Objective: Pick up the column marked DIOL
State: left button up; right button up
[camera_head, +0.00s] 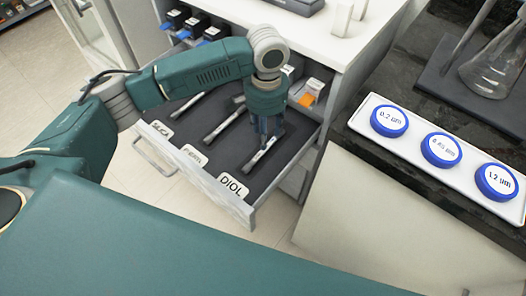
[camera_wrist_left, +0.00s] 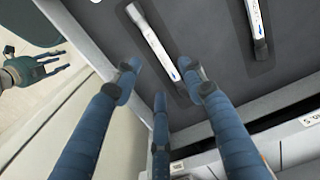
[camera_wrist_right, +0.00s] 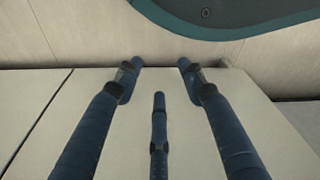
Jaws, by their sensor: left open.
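The column in the DIOL lane (camera_head: 262,153) is a pale tube with dark ends, lying flat in the dark open drawer behind the DIOL label (camera_head: 233,186). My left gripper (camera_head: 265,132) points down over this column and hides its far part. In the left wrist view the open fingers (camera_wrist_left: 160,78) are spread, with a white column (camera_wrist_left: 151,36) running toward the gap between them; contact cannot be told. My right gripper (camera_wrist_right: 159,76) is open and empty, facing a pale surface. It is out of the head view.
Two more columns (camera_head: 188,104) (camera_head: 223,127) lie in the neighbouring lanes. Bottles and boxes (camera_head: 315,88) stand at the drawer's back. On the right, a white tray (camera_head: 362,126) holds blue-rimmed discs on a dark counter, near a glass flask (camera_head: 492,70).

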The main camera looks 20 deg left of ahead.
pick_arm(q)
notch_tip(320, 180, down, 6)
jog(key=shift+f+b, duration=0.25)
jog(key=shift+b, duration=0.4)
jog(key=shift+f, duration=0.55)
grip_shut()
pick_arm(e)
jog(key=w+r, duration=0.2)
jog(key=r, duration=0.1)
jog(key=w+r, duration=0.1)
jog(key=shift+a+r, duration=0.2)
jog(key=shift+r, duration=0.05)
